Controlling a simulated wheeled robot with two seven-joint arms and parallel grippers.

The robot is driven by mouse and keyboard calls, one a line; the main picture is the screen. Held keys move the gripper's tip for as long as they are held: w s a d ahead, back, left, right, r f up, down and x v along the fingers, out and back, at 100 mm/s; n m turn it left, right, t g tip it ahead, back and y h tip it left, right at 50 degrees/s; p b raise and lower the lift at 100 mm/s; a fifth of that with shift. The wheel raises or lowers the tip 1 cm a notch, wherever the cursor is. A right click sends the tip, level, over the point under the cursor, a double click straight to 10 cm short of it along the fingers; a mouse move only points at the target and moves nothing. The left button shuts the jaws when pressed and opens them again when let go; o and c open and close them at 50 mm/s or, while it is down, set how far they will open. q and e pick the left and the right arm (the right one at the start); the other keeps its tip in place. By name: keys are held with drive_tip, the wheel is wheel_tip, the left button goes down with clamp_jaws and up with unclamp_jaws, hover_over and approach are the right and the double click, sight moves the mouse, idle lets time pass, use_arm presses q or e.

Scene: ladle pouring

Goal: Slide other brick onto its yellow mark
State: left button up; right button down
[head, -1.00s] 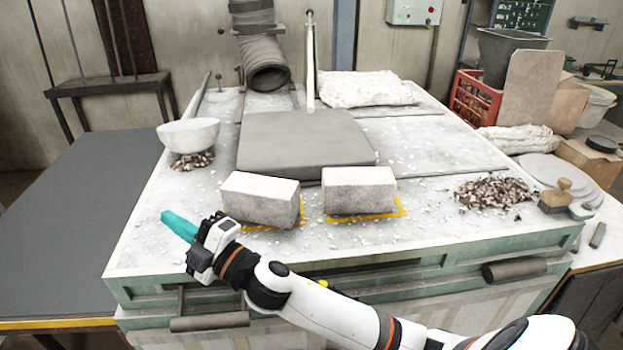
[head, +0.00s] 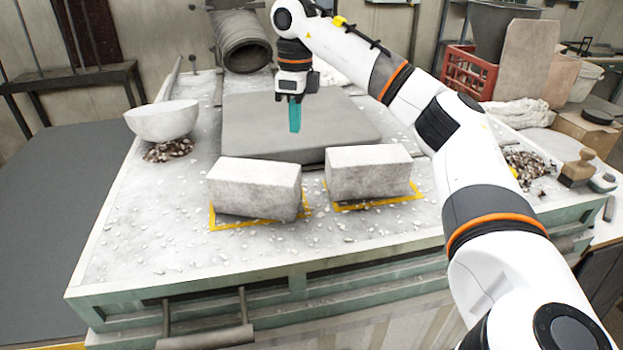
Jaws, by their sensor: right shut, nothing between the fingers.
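The left pale, rough brick (head: 254,190) sits on the work table. Its yellow mark (head: 222,227) shows as an outline along the brick's left, front and right edges. The right brick (head: 370,174) sits on the other yellow mark (head: 385,202), whose line shows at its front and right side. The marks' back edges are hidden by the bricks. My right gripper (head: 295,116), with teal fingers, is shut and empty. It points down above the grey slab, behind the bricks and apart from both. My left gripper is not in view.
The grey slab (head: 240,120) lies close behind the bricks. A white bowl (head: 163,121) stands over pebbles (head: 168,151) at the left. More pebbles (head: 528,166) and a wooden-handled tool (head: 577,168) are at the right. The table front is clear.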

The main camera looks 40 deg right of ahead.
sight(327, 167)
drive_tip(key=f, duration=0.3)
drive_tip(key=f+p, duration=0.1)
drive_tip(key=f, duration=0.3)
drive_tip(key=d+f+p, duration=0.1)
drive_tip(key=f, duration=0.3)
drive_tip(key=shift+s+f, duration=0.15)
drive_tip(key=shift+s, duration=0.1)
drive_tip(key=s, duration=0.1)
drive_tip(key=s+d+p, duration=0.1)
drive_tip(key=d, duration=0.1)
drive_tip(key=shift+s+r, duration=0.25)
drive_tip(key=shift+s, duration=0.15)
drive_tip(key=shift+s+d+f, duration=0.1)
drive_tip(key=shift+s+d, duration=0.1)
drive_tip(key=shift+s, duration=0.05)
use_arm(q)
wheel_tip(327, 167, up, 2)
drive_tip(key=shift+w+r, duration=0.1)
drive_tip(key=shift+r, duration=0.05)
use_arm(e)
drive_tip(key=shift+w, duration=0.15)
drive_tip(key=shift+s+d+f, duration=0.1)
drive_tip(key=shift+s+d, duration=0.45)
drive_tip(key=shift+s, duration=0.35)
